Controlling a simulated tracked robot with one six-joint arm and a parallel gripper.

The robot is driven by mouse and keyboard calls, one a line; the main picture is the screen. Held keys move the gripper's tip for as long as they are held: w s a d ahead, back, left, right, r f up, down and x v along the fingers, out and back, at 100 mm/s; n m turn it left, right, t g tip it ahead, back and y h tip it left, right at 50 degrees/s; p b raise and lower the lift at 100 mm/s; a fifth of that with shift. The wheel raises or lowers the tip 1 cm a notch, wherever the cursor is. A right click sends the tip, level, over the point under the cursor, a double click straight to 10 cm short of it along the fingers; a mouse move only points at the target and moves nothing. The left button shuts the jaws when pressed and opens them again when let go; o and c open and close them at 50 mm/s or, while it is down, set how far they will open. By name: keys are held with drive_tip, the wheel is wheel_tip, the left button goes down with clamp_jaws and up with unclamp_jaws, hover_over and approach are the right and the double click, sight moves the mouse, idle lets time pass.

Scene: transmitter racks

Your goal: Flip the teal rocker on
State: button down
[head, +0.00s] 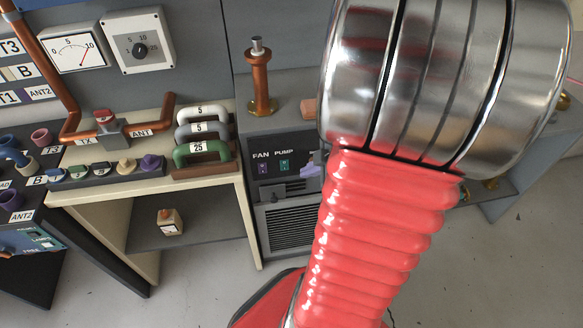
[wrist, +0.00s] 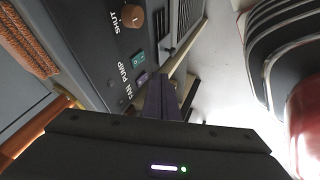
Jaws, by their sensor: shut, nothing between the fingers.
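The teal rocker (head: 284,165) sits under the PUMP label on the dark front panel, right of a purple rocker under FAN. In the wrist view the teal rocker (wrist: 138,58) lies just beyond the purple rocker (wrist: 142,78). My gripper (wrist: 161,84) is shut and empty, its purple fingers close together. Its tips show near the panel, beside the rockers and apart from the teal one in the picture. In the head view my arm hides most of the gripper and the panel's right part. I cannot tell which way the teal rocker is tilted.
An orange-brown knob (wrist: 132,16) by the SHUT label is on the same panel. A vent grille (head: 288,226) is below the rockers. A copper post (head: 261,82) stands on the cabinet top. A cream bench (head: 215,191) with coloured handles is at left.

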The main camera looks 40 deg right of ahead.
sight(289, 168)
drive_tip(key=shift+w, duration=0.1)
drive_tip(key=shift+w+d+f, duration=0.3)
drive_tip(key=shift+w+f, duration=1.15)
drive_tip(key=shift+w, duration=0.05)
drive_tip(key=shift+w+d+f, duration=0.25)
drive_tip(key=shift+w+f, duration=1.2)
drive_tip(key=shift+w+d+f, duration=0.3)
drive_tip(key=shift+w+f, duration=1.15)
drive_tip(key=shift+w, duration=0.05)
drive_tip(key=shift+w+d+f, duration=0.1)
drive_tip(key=shift+w, duration=0.05)
drive_tip(key=shift+r, duration=0.25)
